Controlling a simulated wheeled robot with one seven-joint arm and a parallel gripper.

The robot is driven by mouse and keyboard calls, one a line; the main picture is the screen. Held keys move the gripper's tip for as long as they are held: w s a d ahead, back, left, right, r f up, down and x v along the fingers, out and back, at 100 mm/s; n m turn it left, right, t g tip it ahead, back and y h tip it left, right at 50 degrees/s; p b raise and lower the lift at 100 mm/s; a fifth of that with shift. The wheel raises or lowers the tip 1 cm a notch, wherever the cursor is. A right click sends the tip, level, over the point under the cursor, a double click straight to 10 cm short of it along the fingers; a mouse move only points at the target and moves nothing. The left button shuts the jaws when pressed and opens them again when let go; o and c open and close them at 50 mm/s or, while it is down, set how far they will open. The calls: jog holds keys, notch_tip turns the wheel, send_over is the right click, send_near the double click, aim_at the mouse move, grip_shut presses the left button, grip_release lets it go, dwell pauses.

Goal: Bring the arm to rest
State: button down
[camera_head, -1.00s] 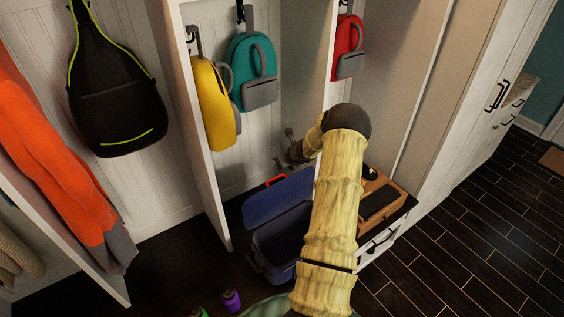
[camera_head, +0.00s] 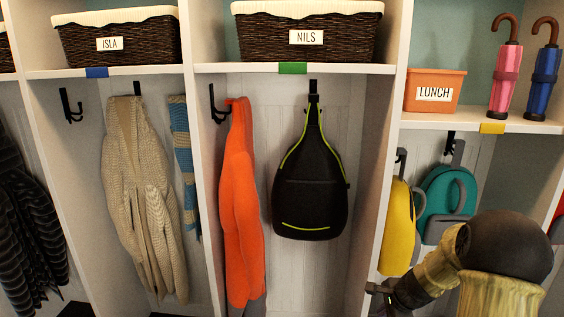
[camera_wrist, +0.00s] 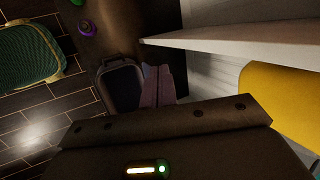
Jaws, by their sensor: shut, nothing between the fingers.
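My arm, with yellow ridged sleeves and a dark round joint, shows at the lower right of the head view. My gripper (camera_head: 376,289) is at its left end, shut and empty, in front of the cubby divider and just below the yellow bag (camera_head: 397,228). The yellow bag also shows at the right of the wrist view (camera_wrist: 290,98). I cannot tell the exact gap between gripper and bag.
A teal backpack (camera_head: 447,205), a black bag (camera_head: 310,185) and an orange garment (camera_head: 240,205) hang in cubbies. Baskets and a lunch box (camera_head: 434,91) stand on the shelf above.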

jog(key=s+a+r+n+g+h+b, duration=0.1)
jog(key=s+a+r+n, duration=0.1)
jog(key=s+a+n, duration=0.4)
jog(key=s+a+r+n+g, duration=0.1)
jog(key=s+a+r+n, duration=0.2)
jog(key=s+n, duration=0.9)
jog(key=s+a, duration=0.3)
jog(key=shift+a+g+h+b, duration=0.3)
jog(key=shift+a+h+b, duration=0.05)
jog(key=shift+h, duration=0.05)
jog(key=shift+r, duration=0.1)
jog(key=shift+d, duration=0.1)
